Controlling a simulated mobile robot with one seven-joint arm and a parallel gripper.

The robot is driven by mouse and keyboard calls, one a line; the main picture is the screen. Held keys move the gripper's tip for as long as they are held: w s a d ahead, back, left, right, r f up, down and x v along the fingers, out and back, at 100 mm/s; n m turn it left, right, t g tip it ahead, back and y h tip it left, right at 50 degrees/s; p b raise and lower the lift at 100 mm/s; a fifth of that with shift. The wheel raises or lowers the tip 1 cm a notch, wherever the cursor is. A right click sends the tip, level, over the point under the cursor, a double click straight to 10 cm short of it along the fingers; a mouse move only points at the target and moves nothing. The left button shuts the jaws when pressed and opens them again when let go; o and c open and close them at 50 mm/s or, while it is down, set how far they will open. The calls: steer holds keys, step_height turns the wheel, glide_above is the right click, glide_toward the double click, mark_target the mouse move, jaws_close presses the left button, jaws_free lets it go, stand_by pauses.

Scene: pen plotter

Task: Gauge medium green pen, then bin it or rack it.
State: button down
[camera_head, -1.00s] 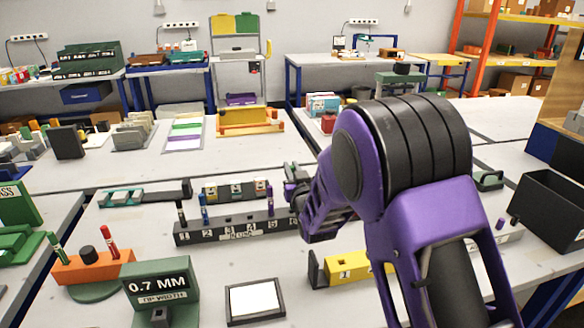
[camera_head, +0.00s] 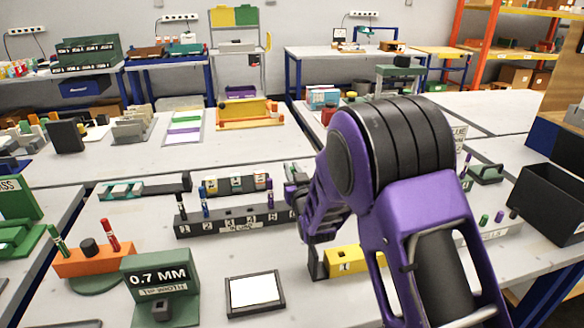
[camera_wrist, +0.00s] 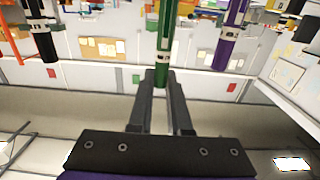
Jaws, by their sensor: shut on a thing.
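My gripper (camera_wrist: 161,95) is shut on a green pen (camera_wrist: 164,45), which stands between its fingers in the wrist view. A black pen (camera_wrist: 41,30) and a purple pen (camera_wrist: 230,35) show to either side, apart from the fingers. In the head view my gripper (camera_head: 294,196) is at the right end of the dark numbered rack (camera_head: 235,224), and my wrist partly hides it. The rack holds a black pen (camera_head: 180,206), a blue pen (camera_head: 204,203) and a purple pen (camera_head: 269,193). The green 0.7 MM tip-width gauge (camera_head: 158,285) stands at the front left. A black bin (camera_head: 548,205) stands at the right.
An orange holder (camera_head: 92,262) with a green and a red pen stands left of the gauge. A white framed pad (camera_head: 254,294) lies in front of the rack. A yellow numbered block (camera_head: 345,261) is beside my arm. A small green cap (camera_head: 484,219) stands at the right.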

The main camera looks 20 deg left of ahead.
steer(key=shift+f, duration=1.25)
steer(key=c, duration=0.8)
jaws_free()
step_height(320, 180, up, 10)
steer(key=shift+p, duration=0.6)
